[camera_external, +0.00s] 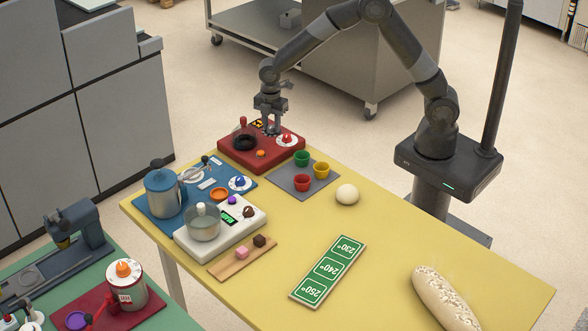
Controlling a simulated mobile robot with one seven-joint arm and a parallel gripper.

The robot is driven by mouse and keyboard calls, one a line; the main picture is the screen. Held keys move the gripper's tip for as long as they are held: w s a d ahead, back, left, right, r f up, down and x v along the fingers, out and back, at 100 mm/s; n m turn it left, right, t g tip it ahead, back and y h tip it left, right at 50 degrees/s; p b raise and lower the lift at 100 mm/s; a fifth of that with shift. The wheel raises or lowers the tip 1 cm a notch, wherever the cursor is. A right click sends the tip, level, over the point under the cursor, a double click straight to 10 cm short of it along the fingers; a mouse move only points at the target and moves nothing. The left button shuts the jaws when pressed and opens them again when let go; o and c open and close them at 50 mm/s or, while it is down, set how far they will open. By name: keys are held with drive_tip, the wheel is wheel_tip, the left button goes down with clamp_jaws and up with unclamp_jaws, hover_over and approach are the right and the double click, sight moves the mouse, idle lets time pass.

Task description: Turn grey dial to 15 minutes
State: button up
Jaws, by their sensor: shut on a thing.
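A red control box (240,159) stands at the far left end of the yellow table. My gripper (270,131) points straight down at the back middle of its top, between the black ring and the red knob. It is shut on a small grey dial there. The fingers hide most of this dial, and its pointer and minute marks are too small to read.
On the box are a red-tipped lever (243,123), a black ring (245,142), an orange button (261,153) and a red knob (287,138) on a white disc. Green, yellow and red cups (302,183) stand close in front on a grey mat.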

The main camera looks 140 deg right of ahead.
sight(271, 125)
drive_tip(key=m, duration=0.5)
drive_tip(key=shift+m, duration=0.4)
drive_tip(key=m, duration=0.5)
drive_tip(key=shift+m, duration=0.3)
drive_tip(key=o, duration=1)
drive_tip(key=shift+c, duration=0.2)
wheel_tip(271, 125, up, 11)
drive_tip(key=shift+f, duration=0.1)
